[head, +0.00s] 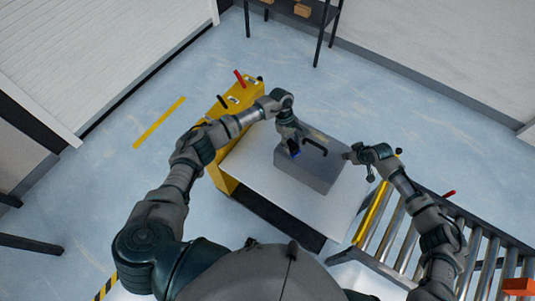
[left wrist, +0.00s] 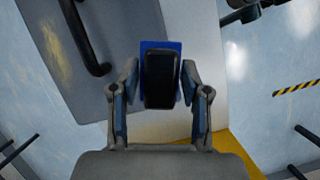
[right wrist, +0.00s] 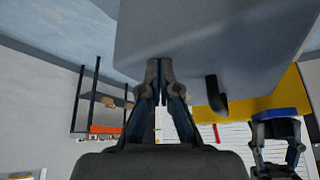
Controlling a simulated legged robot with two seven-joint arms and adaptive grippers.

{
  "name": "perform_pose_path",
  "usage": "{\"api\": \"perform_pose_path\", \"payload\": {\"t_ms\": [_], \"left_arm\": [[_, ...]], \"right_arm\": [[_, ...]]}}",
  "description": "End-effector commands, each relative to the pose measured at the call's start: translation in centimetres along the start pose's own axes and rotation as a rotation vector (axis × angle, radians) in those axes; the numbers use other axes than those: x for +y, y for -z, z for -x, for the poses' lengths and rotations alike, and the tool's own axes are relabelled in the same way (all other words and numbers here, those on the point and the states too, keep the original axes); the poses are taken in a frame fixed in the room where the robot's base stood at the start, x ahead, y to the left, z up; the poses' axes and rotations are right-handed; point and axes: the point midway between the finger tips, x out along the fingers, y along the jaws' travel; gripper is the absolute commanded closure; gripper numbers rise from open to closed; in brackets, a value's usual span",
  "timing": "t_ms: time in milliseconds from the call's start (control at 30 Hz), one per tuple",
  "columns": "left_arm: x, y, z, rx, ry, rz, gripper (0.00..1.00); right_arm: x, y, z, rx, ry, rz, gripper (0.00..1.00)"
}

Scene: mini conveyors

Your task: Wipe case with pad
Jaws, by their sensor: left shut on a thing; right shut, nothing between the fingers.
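The grey case (head: 306,172) lies on a pale-topped table (head: 248,165). Its black handle (head: 316,143) and a yellowish smudge (left wrist: 50,50) are on its surface. My left gripper (head: 292,142) is shut on the pad, which has a black grip (left wrist: 160,80) and a blue face (left wrist: 160,45). The pad is at the left part of the case; I cannot tell whether it touches. It also shows in the right wrist view (right wrist: 280,115). My right gripper (head: 350,156) is shut and empty by the case's right side; its closed fingertips show in the right wrist view (right wrist: 158,70).
A yellow unit (head: 222,172) with a red lever (head: 239,78) stands left of the table. A roller conveyor (head: 400,235) with a yellow edge is at the right, holding an orange block (head: 519,287). A shelf (head: 318,12) stands at the back. Open floor lies beyond.

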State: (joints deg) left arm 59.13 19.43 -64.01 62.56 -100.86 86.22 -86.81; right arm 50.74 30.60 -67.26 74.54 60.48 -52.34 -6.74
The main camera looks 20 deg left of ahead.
Motion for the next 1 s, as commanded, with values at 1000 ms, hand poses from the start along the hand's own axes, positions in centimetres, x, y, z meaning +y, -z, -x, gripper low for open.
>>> {"api": "perform_pose_path", "payload": {"t_ms": [1000], "left_arm": [[16.6, -5.8, -1.1, -0.019, -0.513, 1.255, 0.82]], "right_arm": [[-0.1, 0.0, 0.0, -0.002, -0.001, 0.000, 1.00]]}}
